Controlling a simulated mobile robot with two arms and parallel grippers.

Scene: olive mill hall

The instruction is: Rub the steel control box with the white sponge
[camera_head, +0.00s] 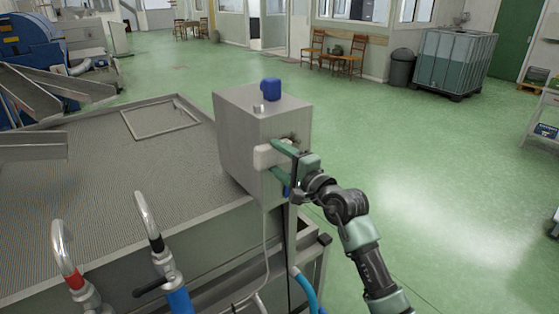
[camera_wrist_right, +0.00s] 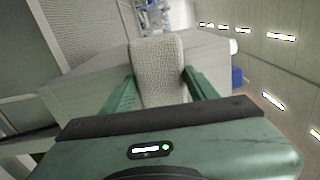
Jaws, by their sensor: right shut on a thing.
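The steel control box (camera_head: 238,145) stands upright at the right edge of the grated steel table. It also fills much of the right wrist view (camera_wrist_right: 90,85) behind the sponge. My right gripper (camera_head: 277,160) is shut on the white sponge (camera_head: 264,157) at the box's front face. The sponge is between the two green fingers in the right wrist view (camera_wrist_right: 158,70). It appears to be against the box face, but I cannot tell for sure whether it touches. The gripper hides part of that face. My left gripper is not in view.
A blue object (camera_head: 271,89) and a small metal piece (camera_head: 258,108) are on top of the box. Two curved metal pipes (camera_head: 147,215) rise at the table's front. A cable hangs below the box. The green floor (camera_head: 420,170) to the right is open.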

